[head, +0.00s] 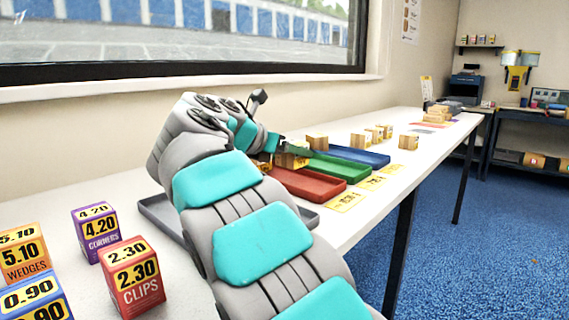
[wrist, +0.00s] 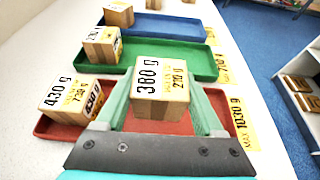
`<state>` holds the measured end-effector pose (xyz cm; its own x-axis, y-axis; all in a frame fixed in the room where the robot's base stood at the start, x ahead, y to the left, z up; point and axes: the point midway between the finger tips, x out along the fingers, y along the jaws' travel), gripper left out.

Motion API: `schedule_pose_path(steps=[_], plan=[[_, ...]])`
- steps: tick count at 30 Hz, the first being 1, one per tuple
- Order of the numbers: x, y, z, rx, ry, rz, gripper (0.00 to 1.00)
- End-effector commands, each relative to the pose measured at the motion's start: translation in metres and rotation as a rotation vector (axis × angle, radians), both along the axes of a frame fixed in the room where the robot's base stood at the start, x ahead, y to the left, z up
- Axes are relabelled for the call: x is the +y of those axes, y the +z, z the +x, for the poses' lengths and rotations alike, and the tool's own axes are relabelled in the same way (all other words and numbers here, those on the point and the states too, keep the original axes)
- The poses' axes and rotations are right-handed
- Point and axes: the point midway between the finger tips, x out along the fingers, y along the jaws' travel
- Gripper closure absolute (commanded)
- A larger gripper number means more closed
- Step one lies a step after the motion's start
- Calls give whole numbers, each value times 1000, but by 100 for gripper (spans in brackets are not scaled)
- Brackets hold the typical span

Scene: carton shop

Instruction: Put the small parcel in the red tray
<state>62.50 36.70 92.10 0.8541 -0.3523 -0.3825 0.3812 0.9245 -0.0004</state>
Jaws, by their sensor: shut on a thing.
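My gripper (wrist: 161,88) is shut on a small cardboard parcel (wrist: 160,108), with a finger on each side. Its label appears to read 380 g. In the wrist view the parcel is in front of the red tray (wrist: 52,127), whose middle it partly hides; I cannot tell the height between them. In the head view the red tray (head: 312,186) lies on the white table, just right of my gripper (head: 285,150), which my arm partly hides. Another parcel (wrist: 72,100), marked 430 g, sits at the red tray's left end.
A green tray (wrist: 165,60) and a blue tray (wrist: 170,24) lie beyond the red one, with parcels (wrist: 102,44) (wrist: 119,13) at their left ends. Yellow labels (head: 345,201) line the table edge. Boxes, including red CLIPS (head: 132,278), stand at the near left.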

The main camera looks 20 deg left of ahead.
Motion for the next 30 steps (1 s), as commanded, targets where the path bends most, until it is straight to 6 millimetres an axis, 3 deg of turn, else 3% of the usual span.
schedule_pose_path(steps=[6, 16, 25, 30], plan=[[16, -1, 6, -1, 0, 0, 100], [22, -1, 8, -1, -1, 2, 100], [23, -32, 7, -1, 3, -1, 100], [21, -36, 8, -1, -1, 0, 100]])
